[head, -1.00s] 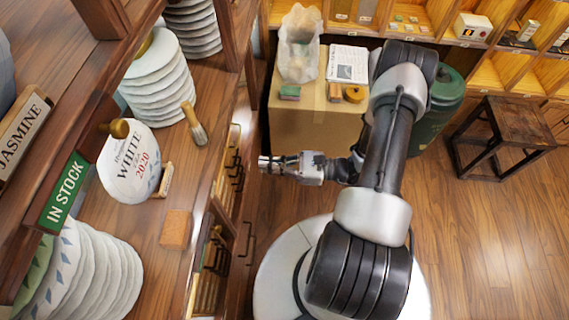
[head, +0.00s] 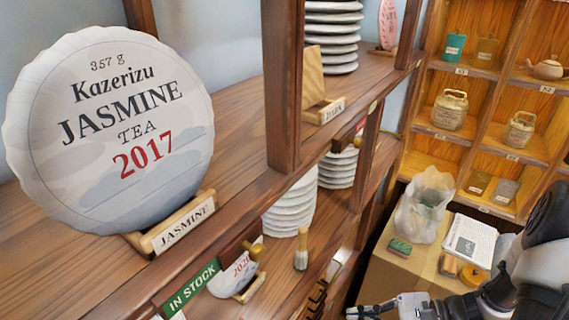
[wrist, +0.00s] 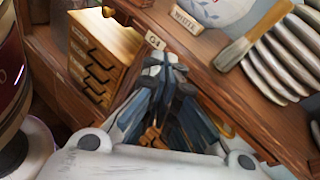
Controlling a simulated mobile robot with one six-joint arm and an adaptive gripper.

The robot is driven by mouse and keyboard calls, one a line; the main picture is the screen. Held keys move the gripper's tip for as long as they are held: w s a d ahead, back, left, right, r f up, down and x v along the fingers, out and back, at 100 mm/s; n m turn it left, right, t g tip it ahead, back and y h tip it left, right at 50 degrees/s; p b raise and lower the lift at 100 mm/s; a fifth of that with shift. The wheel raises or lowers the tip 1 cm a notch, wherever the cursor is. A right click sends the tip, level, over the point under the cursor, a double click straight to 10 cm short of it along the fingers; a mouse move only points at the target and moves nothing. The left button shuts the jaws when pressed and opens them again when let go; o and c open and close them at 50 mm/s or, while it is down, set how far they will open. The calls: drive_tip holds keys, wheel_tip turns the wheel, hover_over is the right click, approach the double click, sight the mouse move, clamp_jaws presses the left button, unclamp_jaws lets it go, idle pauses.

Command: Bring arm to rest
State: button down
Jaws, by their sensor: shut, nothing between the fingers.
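My gripper (head: 366,312) shows at the bottom edge of the head view, in front of the dark wooden tea shelf. Part of my arm reaches in from the lower right corner, and the rest is out of frame. In the wrist view my gripper (wrist: 168,62) has its fingers together at the tips with nothing held. Its tips appear over the shelf front near a small tag reading 04 (wrist: 154,41); I cannot tell whether they touch.
A large jasmine tea cake (head: 110,130) stands on the upper shelf at left. A cardboard box (head: 392,262) bears a crumpled bag (head: 424,205) and a newspaper (head: 470,240). A small drawer cabinet (wrist: 98,62) is left in the wrist view.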

drive_tip(key=s+a+r+n+t+h, duration=0.1)
drive_tip(key=s+r+n+h, duration=0.4)
drive_tip(key=r, duration=0.5)
drive_tip(key=s+a+r+n+t+h, duration=0.1)
drive_tip(key=s+r+n+h, duration=0.4)
drive_tip(key=r+n+h, duration=0.4)
drive_tip(key=shift+s+a+r+n+h, duration=0.3)
drive_tip(key=shift+r+n, duration=0.4)
drive_tip(key=shift+n, duration=0.8)
drive_tip(key=shift+w, duration=0.1)
